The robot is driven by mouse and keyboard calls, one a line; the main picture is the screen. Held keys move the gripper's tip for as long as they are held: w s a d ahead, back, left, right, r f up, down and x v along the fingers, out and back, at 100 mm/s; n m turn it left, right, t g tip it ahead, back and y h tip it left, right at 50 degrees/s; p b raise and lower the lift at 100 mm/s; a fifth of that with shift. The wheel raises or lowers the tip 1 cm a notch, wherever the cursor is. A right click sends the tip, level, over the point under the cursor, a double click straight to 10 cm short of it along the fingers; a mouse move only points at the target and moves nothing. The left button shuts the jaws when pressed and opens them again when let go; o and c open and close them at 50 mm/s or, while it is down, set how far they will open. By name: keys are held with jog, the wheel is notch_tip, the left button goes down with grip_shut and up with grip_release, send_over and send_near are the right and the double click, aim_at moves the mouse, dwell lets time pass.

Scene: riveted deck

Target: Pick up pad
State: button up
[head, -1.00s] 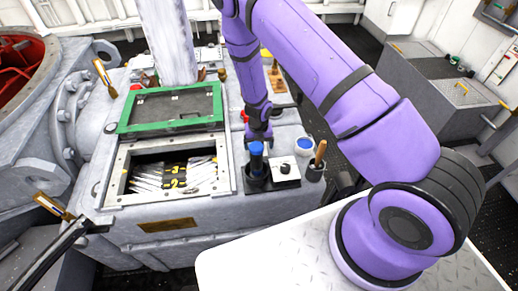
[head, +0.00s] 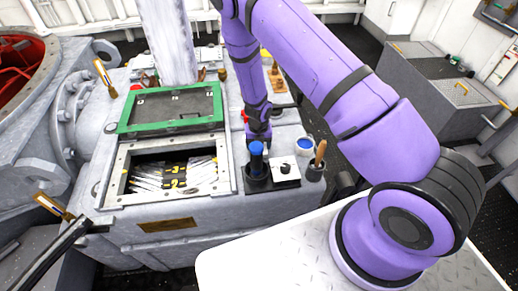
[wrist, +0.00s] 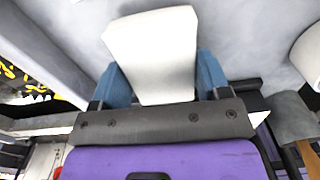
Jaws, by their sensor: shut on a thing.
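In the head view my gripper (head: 258,137) is low over the grey machine top, right of the square opening. The pad is hidden there behind my gripper and the things in front.
Left are the opening's rim (head: 118,180) and a green-framed lid (head: 170,108).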

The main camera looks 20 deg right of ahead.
jog(key=shift+r, duration=3.55)
